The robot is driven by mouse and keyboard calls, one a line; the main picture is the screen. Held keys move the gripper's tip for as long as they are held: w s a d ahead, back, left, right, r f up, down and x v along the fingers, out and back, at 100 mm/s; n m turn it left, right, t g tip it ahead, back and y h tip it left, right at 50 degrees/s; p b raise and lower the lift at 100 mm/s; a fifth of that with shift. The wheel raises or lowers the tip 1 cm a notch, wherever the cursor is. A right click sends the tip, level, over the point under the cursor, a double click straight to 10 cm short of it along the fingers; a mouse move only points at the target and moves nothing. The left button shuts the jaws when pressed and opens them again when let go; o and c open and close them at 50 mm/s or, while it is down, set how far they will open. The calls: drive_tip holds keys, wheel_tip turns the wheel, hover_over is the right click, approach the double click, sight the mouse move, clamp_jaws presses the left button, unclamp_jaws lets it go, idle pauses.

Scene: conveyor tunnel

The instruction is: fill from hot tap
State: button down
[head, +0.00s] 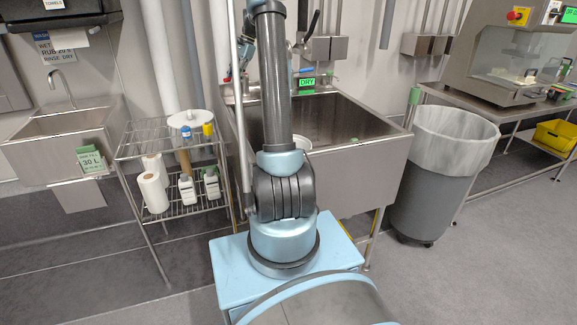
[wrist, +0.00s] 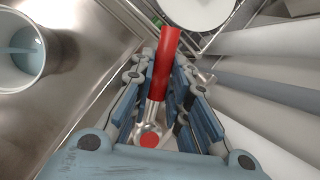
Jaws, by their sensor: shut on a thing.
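In the wrist view, my gripper (wrist: 163,72) is closed around the red lever of the hot tap (wrist: 157,84), whose metal base carries a red dot. The lever lies between the two fingers. A white bucket (wrist: 40,78) stands in the steel sink at the left of that view, with a pale blue surface inside that may be water. In the head view, the bucket's rim (head: 301,142) shows in the sink (head: 355,150), partly hidden by my arm.
A green sign reading DRY (head: 308,82) sits at the sink's back. A wire rack (head: 150,143) with bottles and paper rolls stands left of the sink. A grey bin (head: 437,180) with a clear liner stands at its right. Open floor lies in front at the right.

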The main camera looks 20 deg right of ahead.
drive_tip(key=n, duration=0.2)
drive_tip(key=s+d+n+g, duration=0.2)
drive_tip(key=n, duration=0.1)
drive_tip(key=shift+d+n+h, duration=0.15)
drive_tip(key=shift+n+h, duration=0.15)
drive_tip(key=shift+h, duration=0.1)
drive_tip(key=shift+s+d, duration=0.1)
drive_tip(key=m, duration=0.1)
drive_tip(key=w+a+m+t, duration=0.1)
drive_tip(key=m, duration=0.1)
drive_tip(key=w+a+m+t, duration=0.1)
drive_tip(key=m, duration=0.1)
drive_tip(key=shift+a+y, duration=0.15)
drive_tip(key=shift+y, duration=0.25)
idle(0.8)
drive_tip(key=w+m+t, duration=0.1)
drive_tip(key=m, duration=0.2)
drive_tip(key=w+a+m+t, duration=0.1)
drive_tip(key=w+m, duration=0.1)
drive_tip(key=m, duration=0.1)
idle(0.4)
